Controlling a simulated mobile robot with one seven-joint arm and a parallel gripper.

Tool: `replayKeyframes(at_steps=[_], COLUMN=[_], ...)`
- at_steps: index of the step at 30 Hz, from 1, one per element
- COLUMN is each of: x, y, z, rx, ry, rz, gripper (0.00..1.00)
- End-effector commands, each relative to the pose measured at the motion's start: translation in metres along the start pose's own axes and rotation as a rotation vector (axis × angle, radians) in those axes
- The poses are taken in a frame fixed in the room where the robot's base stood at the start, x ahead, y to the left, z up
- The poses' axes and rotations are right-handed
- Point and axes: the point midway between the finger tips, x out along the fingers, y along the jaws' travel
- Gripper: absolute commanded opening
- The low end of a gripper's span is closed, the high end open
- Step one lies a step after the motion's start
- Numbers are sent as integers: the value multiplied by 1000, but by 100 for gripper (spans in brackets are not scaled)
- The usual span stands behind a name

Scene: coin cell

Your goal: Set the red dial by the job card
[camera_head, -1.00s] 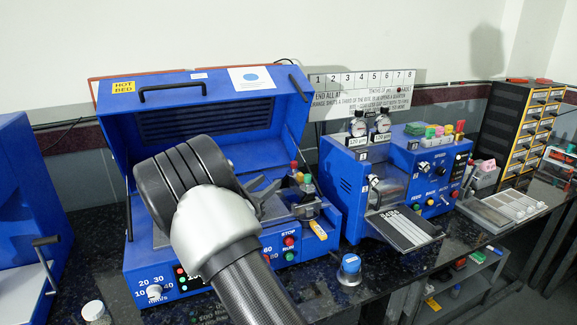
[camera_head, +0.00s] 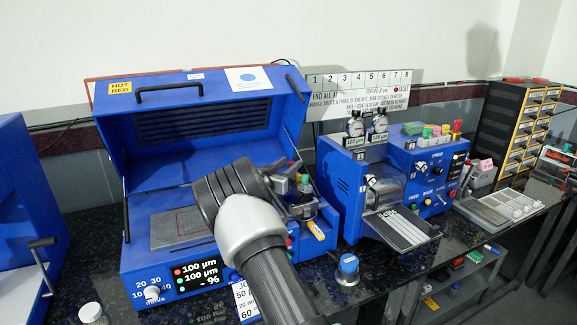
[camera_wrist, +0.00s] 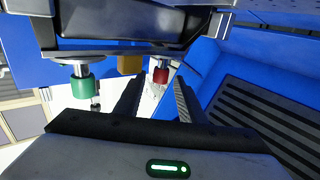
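The red dial (camera_wrist: 161,75) hangs on a metal stem in the wrist view, near the gap between my fingertips. My gripper (camera_wrist: 159,84) is open, with a finger to each side of that gap. I cannot tell whether the fingers touch the dial. A green dial (camera_wrist: 82,88) is to its left. The green dial also shows in the head view (camera_head: 304,179), beside my wrist; the red one is not clear there.
The open blue lid (camera_head: 200,140) stands behind my gripper.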

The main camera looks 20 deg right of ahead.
Motion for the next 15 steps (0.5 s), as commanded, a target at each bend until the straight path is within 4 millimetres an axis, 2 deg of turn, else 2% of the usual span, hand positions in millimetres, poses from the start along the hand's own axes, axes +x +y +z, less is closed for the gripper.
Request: replayKeyframes(at_steps=[5, 11, 15], x=[0, 0, 0], y=[0, 0, 0], z=[0, 0, 0], rx=[0, 0, 0], ry=[0, 0, 1], rz=[0, 0, -3], gripper=[36, 2, 0])
